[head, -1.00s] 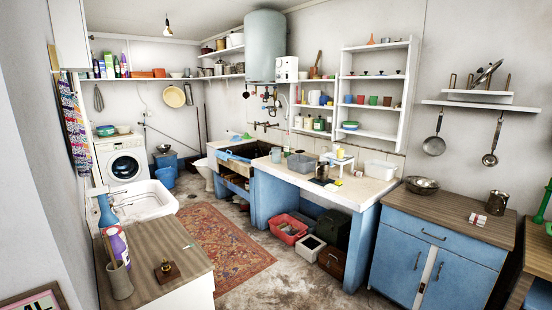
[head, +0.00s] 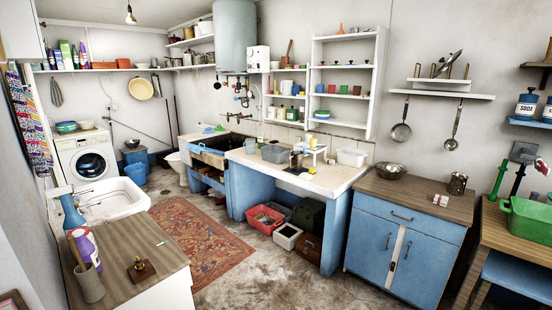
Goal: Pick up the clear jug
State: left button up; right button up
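I cannot pick out the clear jug for certain at this size. A small pale, bluish vessel (head: 250,146) stands on the long worktop (head: 318,178), left of a grey tub (head: 275,153). It may be the jug, but its handle and clearness are too small to tell. A white or pale pitcher (head: 286,87) stands on the wall shelf above. Neither of my grippers is in view.
A clear box (head: 351,157) and a small white stand (head: 314,148) share the worktop. A blue cabinet (head: 400,238) stands to its right, and a wooden-topped cabinet (head: 150,250) is at front left. The rug (head: 195,240) and floor between them are clear.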

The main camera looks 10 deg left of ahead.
aim_at(250, 143)
jog(key=i+l, duration=0.2)
jog(key=i, duration=0.3)
jog(key=i+l+u, duration=0.1)
jog(key=i, duration=0.45)
jog(key=i+l+u, duration=0.1)
jog(key=i+l, duration=0.2)
jog(key=i, duration=0.2)
jog(key=i+j+u, duration=0.2)
jog(key=i+u, duration=0.15)
jog(key=i, duration=0.35)
jog(key=i+u, duration=0.4)
jog(key=i, duration=0.3)
jog(key=i+l+u, duration=0.2)
jog(key=i+u, duration=0.15)
jog(key=i, duration=0.35)
